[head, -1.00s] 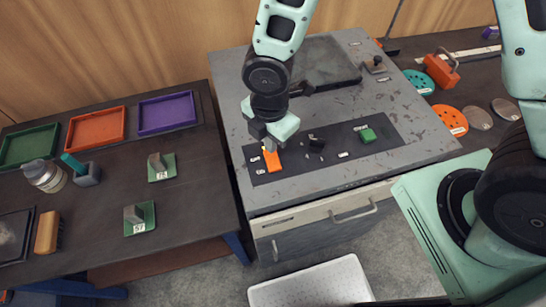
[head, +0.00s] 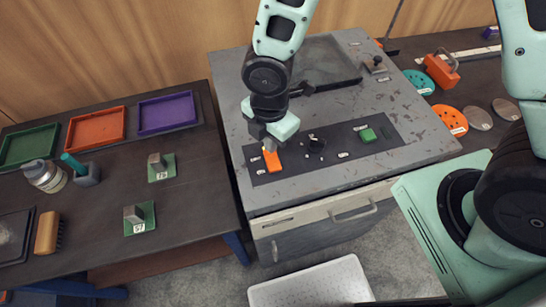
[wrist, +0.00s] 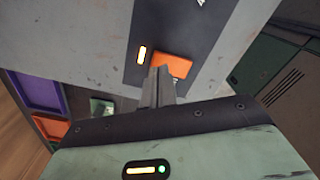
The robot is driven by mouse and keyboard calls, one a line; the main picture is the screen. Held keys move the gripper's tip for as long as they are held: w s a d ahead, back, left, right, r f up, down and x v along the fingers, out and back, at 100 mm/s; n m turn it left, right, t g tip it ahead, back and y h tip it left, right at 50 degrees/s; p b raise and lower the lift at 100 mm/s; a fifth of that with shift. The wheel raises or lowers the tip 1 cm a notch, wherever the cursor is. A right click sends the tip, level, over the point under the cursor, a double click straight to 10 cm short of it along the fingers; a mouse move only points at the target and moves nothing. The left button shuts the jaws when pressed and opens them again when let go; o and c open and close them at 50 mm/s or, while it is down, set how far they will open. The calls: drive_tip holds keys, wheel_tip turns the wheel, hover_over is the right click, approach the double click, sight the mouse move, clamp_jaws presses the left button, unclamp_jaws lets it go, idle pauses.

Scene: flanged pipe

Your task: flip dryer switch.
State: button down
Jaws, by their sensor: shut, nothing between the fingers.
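An orange switch (head: 272,160) sits at the left end of a dark control panel (head: 292,170) on the grey machine top. I cannot read its label, so I cannot tell whether it is the dryer's. In the wrist view the orange switch (wrist: 176,65) lies just beyond my shut, empty fingers (wrist: 158,76), which cover part of its near left edge. I cannot tell whether they touch. In the head view my gripper (head: 270,146) points down over the switch's far end.
The grey machine (head: 411,127) has a drawer with a handle (head: 353,214) at its front. A dark table (head: 107,212) stands left with coloured trays. A white bin (head: 310,285) is on the floor in front. An orange-handled tool (head: 441,70) and discs lie right.

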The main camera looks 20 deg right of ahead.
sight(281, 167)
drive_tip(key=shift+f+b, duration=0.8)
drive_tip(key=shift+f, duration=0.15)
idle(0.8)
wheel_tip(281, 167, up, 7)
drive_tip(key=p, duration=0.6)
drive_tip(key=shift+r, duration=0.1)
idle(0.6)
drive_tip(key=shift+s+m+b, duration=0.1)
drive_tip(key=shift+m+b, duration=0.3)
drive_tip(key=s+d+r+m+b, duration=0.2)
drive_tip(key=s+m+b, duration=0.4)
drive_tip(key=m, duration=0.1)
drive_tip(key=s+d+r+m+b, duration=0.2)
drive_tip(key=s+m+b, duration=0.3)
drive_tip(key=m, duration=0.3)
drive_tip(key=shift+s+r+y+b, duration=0.25)
drive_tip(key=shift+s+y+b, duration=0.05)
drive_tip(key=shift+s+b, duration=0.1)
